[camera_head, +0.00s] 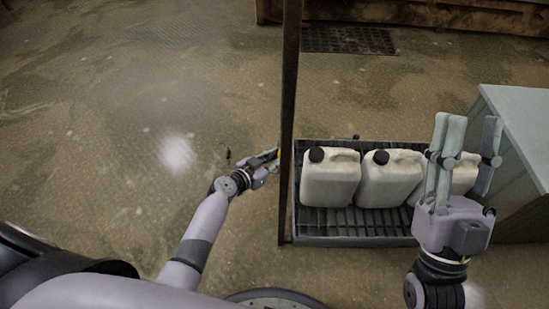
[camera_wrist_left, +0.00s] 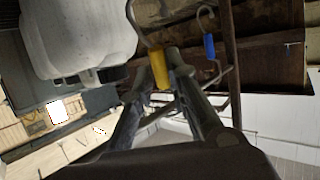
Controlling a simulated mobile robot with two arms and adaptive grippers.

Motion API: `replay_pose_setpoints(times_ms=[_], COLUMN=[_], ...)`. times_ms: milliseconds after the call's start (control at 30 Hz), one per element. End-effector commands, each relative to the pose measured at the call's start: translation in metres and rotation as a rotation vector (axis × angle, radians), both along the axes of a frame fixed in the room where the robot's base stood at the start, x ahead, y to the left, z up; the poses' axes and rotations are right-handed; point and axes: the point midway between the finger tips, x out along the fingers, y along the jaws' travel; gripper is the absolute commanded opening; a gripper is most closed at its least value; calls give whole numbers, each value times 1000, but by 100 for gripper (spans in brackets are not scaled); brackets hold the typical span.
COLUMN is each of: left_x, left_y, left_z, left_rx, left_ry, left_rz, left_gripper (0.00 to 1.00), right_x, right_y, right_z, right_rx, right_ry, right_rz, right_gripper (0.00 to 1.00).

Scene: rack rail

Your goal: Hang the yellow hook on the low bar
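The yellow hook (camera_wrist_left: 160,69) is between the fingertips of my left gripper (camera_wrist_left: 157,66) in the left wrist view, and the fingers close in on its yellow body. A thin grey wire curves up from it. In the head view my left gripper (camera_head: 270,160) is beside the rusty upright post (camera_head: 290,120), and the post hides its tips. I cannot tell for sure which piece is the low bar, or whether the hook touches it. My right gripper (camera_head: 464,153) is open and empty in the head view, above the jugs at the right.
A blue hook (camera_wrist_left: 209,46) with a grey wire shows beside the rusty post (camera_wrist_left: 231,70) in the left wrist view. White jugs with dark caps (camera_head: 330,180) stand on a dark slatted tray (camera_head: 350,228). A grey-green cabinet (camera_head: 520,125) stands right. The floor at left is clear.

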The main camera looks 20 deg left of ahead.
Motion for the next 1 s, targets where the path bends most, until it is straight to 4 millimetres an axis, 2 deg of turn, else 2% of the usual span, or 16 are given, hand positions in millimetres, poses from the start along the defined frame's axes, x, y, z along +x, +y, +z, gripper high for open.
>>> replay_pose_setpoints(times_ms=[267, 633, 767, 1000], left_x=[0, -4, -16, -57], left_y=[0, 2, 8, 23], left_z=[0, 1, 5, 21], left_rx=[0, 1, 4, 4], left_ry=[0, 1, 1, 2], left_rz=[0, 1, 1, -1], left_gripper=[36, 36, 36, 36], right_x=[0, 0, 0, 0], right_y=[0, -1, 0, 0], right_z=[0, 0, 0, 0], right_rx=[0, 0, 0, -1], right_ry=[1, -1, -1, 0], right_rz=[0, -1, -1, -1], right_gripper=[36, 36, 36, 36])
